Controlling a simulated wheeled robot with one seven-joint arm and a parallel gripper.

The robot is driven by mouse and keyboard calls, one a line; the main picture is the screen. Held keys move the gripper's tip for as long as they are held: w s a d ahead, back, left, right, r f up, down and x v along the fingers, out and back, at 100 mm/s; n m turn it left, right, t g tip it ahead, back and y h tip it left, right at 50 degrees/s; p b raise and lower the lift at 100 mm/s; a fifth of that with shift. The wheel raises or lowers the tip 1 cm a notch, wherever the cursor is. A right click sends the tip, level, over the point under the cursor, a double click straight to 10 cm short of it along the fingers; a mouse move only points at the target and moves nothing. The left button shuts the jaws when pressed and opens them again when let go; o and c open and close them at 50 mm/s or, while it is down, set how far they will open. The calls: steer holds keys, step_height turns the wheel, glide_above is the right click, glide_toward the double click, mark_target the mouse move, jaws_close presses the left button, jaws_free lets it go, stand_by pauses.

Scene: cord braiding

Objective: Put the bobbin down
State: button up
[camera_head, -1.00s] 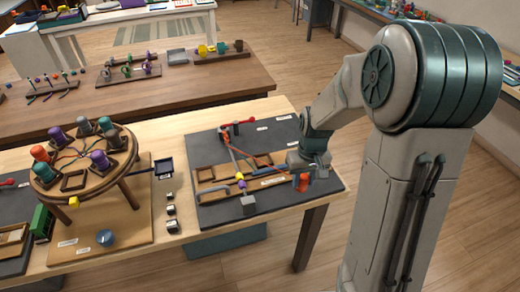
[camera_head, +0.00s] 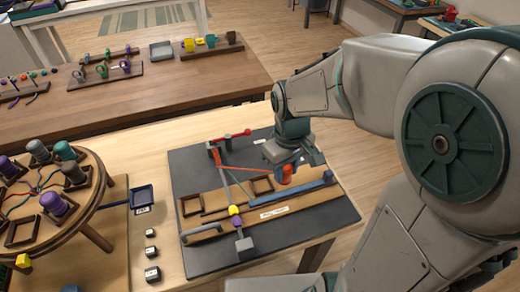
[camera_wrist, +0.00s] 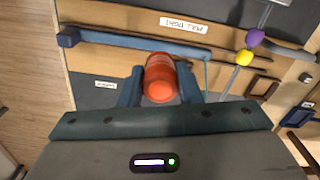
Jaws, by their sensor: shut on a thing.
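The orange bobbin (camera_head: 288,174) is between the fingers of my gripper (camera_head: 300,166), over the right part of the dark grey board (camera_head: 190,160). The wrist view shows the bobbin (camera_wrist: 160,76) clasped between two blue-grey fingers. It is near the long blue bar (camera_wrist: 110,40); I cannot tell whether it touches the board. An orange cord (camera_head: 250,169) runs left from the bobbin to the grey arm with a red handle (camera_head: 232,136).
A round wooden stand (camera_head: 90,205) with several coloured bobbins is at the left. A small dark blue tray (camera_head: 143,195) and little dark blocks (camera_head: 151,252) stand between it and the board. Yellow and purple beads (camera_head: 235,216) sit on a grey rod. A rear table (camera_head: 150,95) carries racks.

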steer(key=w+a+f, duration=0.4)
steer(key=a, duration=0.1)
steer(key=shift+w+a+f, duration=0.1)
steer(key=shift+w+a, duration=0.1)
steer(key=shift+w, duration=0.05)
steer(key=shift+f, duration=2)
steer(key=shift+b, duration=0.3)
steer(key=shift+f+b, duration=0.35)
steer(key=shift+f, duration=0.15)
steer(key=o, duration=1.1)
steer(key=shift+r, duration=0.1)
steer(key=shift+r, duration=0.15)
